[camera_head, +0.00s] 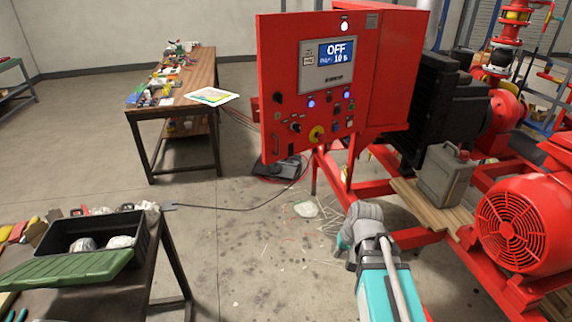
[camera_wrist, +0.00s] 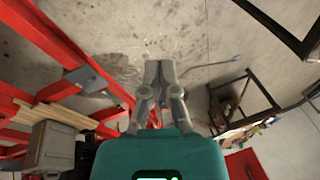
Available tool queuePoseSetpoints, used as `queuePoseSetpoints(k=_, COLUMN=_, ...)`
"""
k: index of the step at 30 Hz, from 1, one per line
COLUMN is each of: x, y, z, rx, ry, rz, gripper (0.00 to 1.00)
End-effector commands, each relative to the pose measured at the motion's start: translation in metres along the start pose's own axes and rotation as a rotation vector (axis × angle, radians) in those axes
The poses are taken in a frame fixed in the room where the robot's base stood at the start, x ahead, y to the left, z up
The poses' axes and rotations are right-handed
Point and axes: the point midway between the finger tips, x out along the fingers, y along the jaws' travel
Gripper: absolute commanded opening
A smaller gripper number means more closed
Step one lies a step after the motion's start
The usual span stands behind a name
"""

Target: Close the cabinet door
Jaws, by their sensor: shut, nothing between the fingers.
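The red cabinet door (camera_head: 285,75) carries a display reading "OFF", knobs and lit blue buttons. It faces the head camera and sticks out to the left of the red cabinet box (camera_head: 398,70), so it looks swung open; the exact angle and the hinge are hard to tell. My gripper (camera_wrist: 158,68) shows in the wrist view with its grey fingers together and empty, above the concrete floor. In the head view my arm is low and right of centre, below the cabinet and apart from the door; the fingertips are not clear there.
Red skid rails and a red motor (camera_head: 525,225) stand at right, with a grey jerrycan (camera_head: 445,175) on wooden planks. A workbench (camera_head: 170,105) with tools is at left back. A black crate (camera_head: 85,232) sits on a table at lower left. Open floor lies between, crossed by a cable.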

Motion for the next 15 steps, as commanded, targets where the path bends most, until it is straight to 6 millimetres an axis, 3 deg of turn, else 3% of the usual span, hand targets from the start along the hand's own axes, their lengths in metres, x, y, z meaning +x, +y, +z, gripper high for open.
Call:
queuePoseSetpoints(k=1, x=0.012, y=-0.009, z=-0.016, rx=0.007, ry=0.034, rz=-0.056, gripper=0.0)
queuePoseSetpoints(k=6, x=0.027, y=-0.048, z=-0.065, rx=0.053, ry=0.165, rz=-0.273, gripper=0.0)
queuePoseSetpoints(k=15, x=0.026, y=-0.102, z=-0.153, rx=0.215, ry=0.387, rz=-0.651, gripper=0.0)
